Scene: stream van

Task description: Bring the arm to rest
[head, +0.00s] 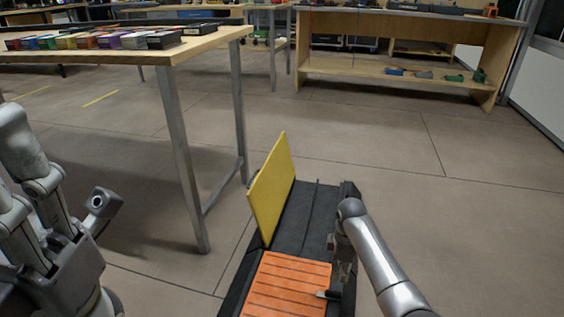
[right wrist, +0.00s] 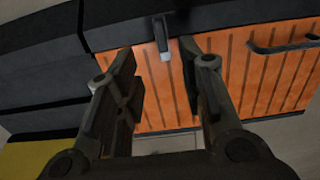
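My right arm comes in from the lower right in the head view. Its gripper (head: 340,272) hangs over the right edge of an orange grooved panel (head: 285,287) and is partly hidden by the arm. In the right wrist view my right gripper (right wrist: 160,68) is open, its two dark fingers apart with nothing held. The orange panel (right wrist: 230,85) lies beyond the fingers. A black latch-like piece with a pale tip (right wrist: 163,42) shows between them, apart from both. My left arm (head: 45,185) is folded at the left; I cannot make out its gripper fingers.
A yellow board (head: 271,190) stands tilted on the black base (head: 312,215) behind the orange panel. A wooden table (head: 205,45) with a row of coloured boxes (head: 95,40) is at upper left. A wooden shelf bench (head: 400,80) stands at the back. Floor on the right is clear.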

